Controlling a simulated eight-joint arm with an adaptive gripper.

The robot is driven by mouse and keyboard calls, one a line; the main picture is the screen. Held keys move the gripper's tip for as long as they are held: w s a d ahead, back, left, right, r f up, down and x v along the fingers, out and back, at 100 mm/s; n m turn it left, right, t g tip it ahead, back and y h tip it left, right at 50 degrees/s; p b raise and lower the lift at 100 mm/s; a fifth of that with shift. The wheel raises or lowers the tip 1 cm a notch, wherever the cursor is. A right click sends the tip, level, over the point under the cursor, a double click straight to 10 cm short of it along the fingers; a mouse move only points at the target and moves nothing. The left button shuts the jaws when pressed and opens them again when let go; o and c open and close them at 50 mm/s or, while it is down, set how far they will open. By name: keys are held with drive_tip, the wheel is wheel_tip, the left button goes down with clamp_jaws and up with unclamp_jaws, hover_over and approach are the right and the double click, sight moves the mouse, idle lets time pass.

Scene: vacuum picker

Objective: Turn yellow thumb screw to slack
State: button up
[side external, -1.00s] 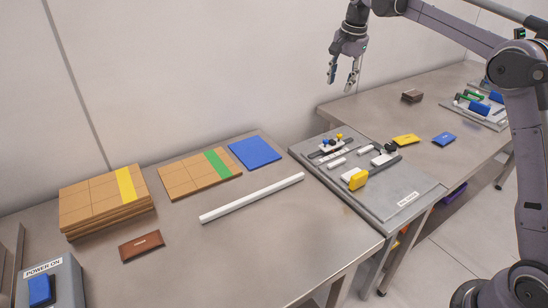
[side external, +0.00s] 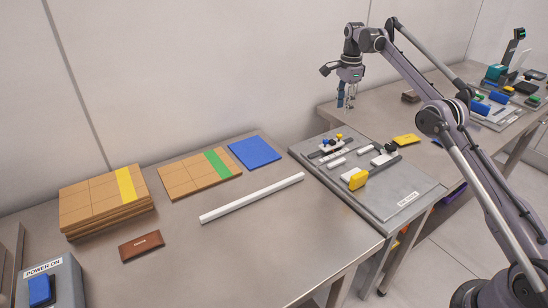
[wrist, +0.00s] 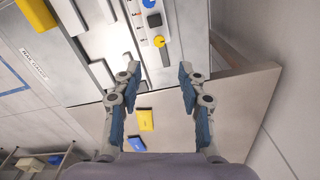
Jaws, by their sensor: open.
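The yellow thumb screw (side external: 339,136) is a small yellow knob on a white carriage on the grey fixture plate (side external: 410,178). In the wrist view the yellow thumb screw (wrist: 159,41) is on the white strip, near a black part and a blue knob (wrist: 149,4). My gripper (side external: 346,105) hangs above the far end of the plate, fingers pointing down, apart from the screw. In the wrist view my gripper (wrist: 159,70) is open and empty, and the screw appears just beyond the gap between the fingertips.
A yellow block (side external: 357,180) stands on the plate among white bars and a dark knob (side external: 391,147). A yellow card (side external: 405,139) lies on the bench behind, with a blue card (wrist: 136,144) beside it. A long white bar (side external: 252,198) lies on the front bench.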

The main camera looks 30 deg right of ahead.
sight(340, 135)
drive_tip(key=shift+f, duration=5)
clamp_jaws()
